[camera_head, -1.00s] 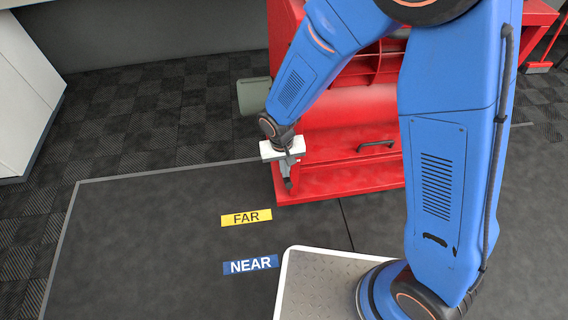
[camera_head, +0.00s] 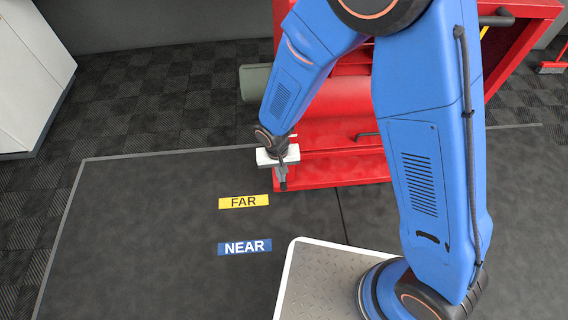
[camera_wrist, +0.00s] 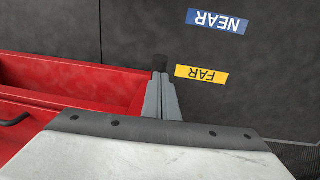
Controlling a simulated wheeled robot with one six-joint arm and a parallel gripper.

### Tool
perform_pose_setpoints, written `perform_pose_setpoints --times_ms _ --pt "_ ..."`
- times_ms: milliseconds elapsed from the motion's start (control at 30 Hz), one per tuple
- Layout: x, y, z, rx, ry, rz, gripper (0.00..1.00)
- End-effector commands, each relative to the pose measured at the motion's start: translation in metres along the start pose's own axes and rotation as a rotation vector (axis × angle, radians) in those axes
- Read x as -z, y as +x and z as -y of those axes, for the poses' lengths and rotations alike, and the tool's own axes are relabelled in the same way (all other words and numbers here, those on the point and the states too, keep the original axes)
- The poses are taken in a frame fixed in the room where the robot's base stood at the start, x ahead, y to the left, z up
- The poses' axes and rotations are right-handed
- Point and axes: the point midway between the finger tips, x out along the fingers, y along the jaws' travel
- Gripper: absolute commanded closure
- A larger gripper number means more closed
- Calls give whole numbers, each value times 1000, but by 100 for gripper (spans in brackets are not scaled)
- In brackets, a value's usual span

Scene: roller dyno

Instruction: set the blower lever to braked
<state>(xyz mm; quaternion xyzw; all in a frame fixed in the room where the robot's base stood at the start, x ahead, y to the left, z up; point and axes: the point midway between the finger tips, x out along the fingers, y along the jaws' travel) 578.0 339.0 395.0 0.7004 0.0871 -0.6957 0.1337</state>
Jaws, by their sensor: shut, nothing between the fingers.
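The red blower housing (camera_head: 345,98) stands behind my arm, which hides much of it. A dark grey rounded part (camera_head: 497,18) shows at its upper right beside a small yellow piece (camera_head: 484,33). I cannot tell whether this is the lever, and no lever position can be read. My gripper (camera_head: 283,185) is shut and empty, pointing down at the front left corner of the red base (camera_head: 335,172). In the wrist view my gripper's closed fingers (camera_wrist: 160,68) show beside the red base (camera_wrist: 85,80), with nothing held.
A black bar handle (camera_head: 367,135) on the red base is partly behind my arm. A yellow FAR label (camera_head: 244,202) and blue NEAR label (camera_head: 245,247) lie on the dark mat (camera_head: 130,235). A white cabinet (camera_head: 30,80) stands left. The mat's left side is clear.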

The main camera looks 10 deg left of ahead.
Motion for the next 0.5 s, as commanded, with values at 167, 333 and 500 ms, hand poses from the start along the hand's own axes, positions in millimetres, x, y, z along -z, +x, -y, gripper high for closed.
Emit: perform_pose_setpoints --times_ms 167,333,500 --pt "-12 22 1 -2 -2 2 100" --pt "-16 37 2 -1 0 1 100" --pt "-18 47 3 0 -2 0 100"
